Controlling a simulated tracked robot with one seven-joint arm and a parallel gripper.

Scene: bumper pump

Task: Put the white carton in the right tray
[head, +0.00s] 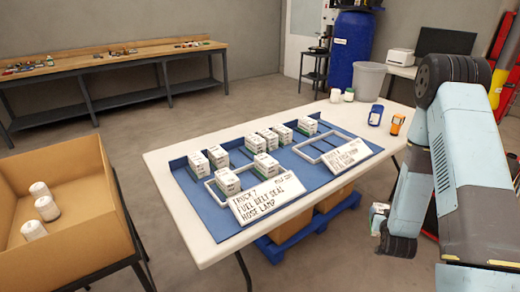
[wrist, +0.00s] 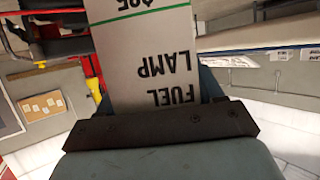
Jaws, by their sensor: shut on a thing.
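My gripper (head: 384,232) is shut on a white carton (head: 377,214), low beside the table's front right side in the head view. In the wrist view the held white carton (wrist: 155,60) shows a green line and the upside-down words FUEL and LAMP. The right tray (head: 312,154) is a white-rimmed frame on the blue mat, behind a sign (head: 352,157); its inside looks empty. The gripper and carton are apart from it, to its right and nearer the camera. The far fingertip is hidden by the carton in the wrist view.
The left tray (head: 208,183) and its TRUCK 7 sign (head: 270,196) are on the mat with several white cartons (head: 218,156). A blue jar (head: 375,115) and an orange item (head: 397,124) stand at the table's right end. A cardboard bin (head: 88,232) stands at left.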

